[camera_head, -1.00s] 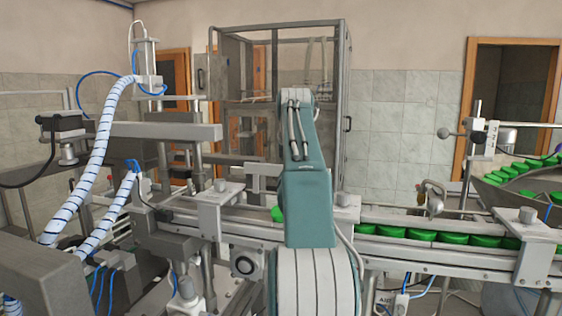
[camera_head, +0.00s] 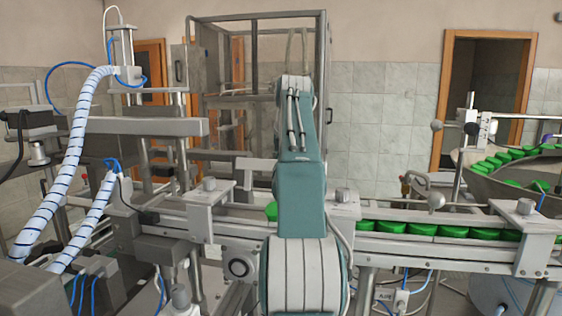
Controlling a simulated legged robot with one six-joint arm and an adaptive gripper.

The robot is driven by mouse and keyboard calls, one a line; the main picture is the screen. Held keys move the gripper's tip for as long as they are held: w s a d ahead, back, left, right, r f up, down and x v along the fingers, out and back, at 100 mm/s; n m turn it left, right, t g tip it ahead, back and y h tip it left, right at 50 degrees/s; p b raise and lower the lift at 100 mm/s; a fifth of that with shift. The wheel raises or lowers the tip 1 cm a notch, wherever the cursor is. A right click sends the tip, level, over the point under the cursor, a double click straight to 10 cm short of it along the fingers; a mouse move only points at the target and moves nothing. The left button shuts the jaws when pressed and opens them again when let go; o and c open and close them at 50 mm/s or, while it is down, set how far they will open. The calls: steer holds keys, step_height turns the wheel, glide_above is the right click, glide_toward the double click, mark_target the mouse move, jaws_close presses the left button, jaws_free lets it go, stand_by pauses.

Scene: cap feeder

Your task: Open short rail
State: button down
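A metal conveyor with side rails runs across the middle, with green caps (camera_head: 423,229) in a row between its rails. The front rail (camera_head: 420,245) is long and runs right from behind my arm. Another stretch of rail (camera_head: 245,225) lies left of my arm, by a clamp block (camera_head: 208,195). I cannot tell for certain which part is the short rail, or whether it is open or shut. My teal and white arm stands in front of the conveyor and hides its middle. My gripper is not visible; the arm's far end is hidden behind its own links.
A cap bowl (camera_head: 500,172) with many green caps stands at the right. Striped hoses (camera_head: 72,150) and machine frames crowd the left. A framed glass cabinet (camera_head: 262,80) stands behind. A clamp bracket (camera_head: 522,240) sticks out in front of the rail at the right.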

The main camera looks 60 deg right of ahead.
stand_by(0.5)
steer(key=shift+c, duration=1.5)
jaws_free()
steer(key=shift+d, duration=0.15)
steer(key=shift+s+r, duration=0.1)
steer(key=s+a+r, duration=0.4)
steer(key=s+a, duration=0.6)
steer(key=shift+s, duration=0.15)
